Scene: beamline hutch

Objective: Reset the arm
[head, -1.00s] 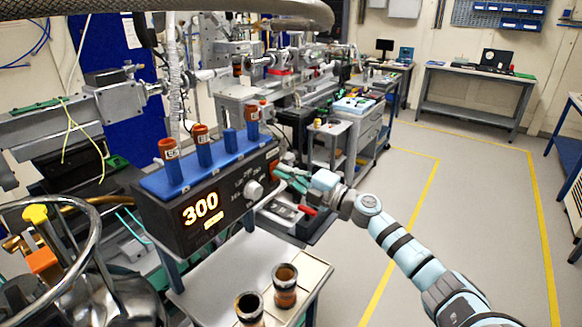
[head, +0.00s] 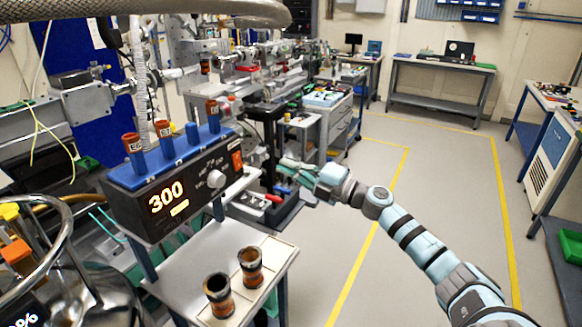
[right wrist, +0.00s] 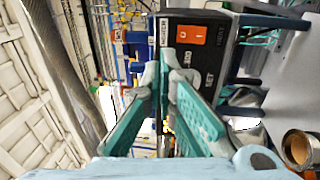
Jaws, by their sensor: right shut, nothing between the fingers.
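My right gripper (head: 284,167) has teal fingers and is shut and empty. In the head view it hangs in the air to the right of a black control box (head: 150,212), clear of the box's end. The box shows a lit "300", a round white knob (head: 216,180) and an orange switch (head: 237,160). In the right wrist view the fingers (right wrist: 165,80) come together in front of the camera, with the orange switch (right wrist: 191,35) on the box beyond them. My left gripper is not in view.
Several orange-brown vials stand in the blue rack (head: 172,160) on the box. Two dark-rimmed brown jars (head: 250,267) (head: 218,295) stand on the white table (head: 180,268) below. A grey drawer cart (head: 338,122) is behind the gripper. Open floor (head: 430,190) lies to the right.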

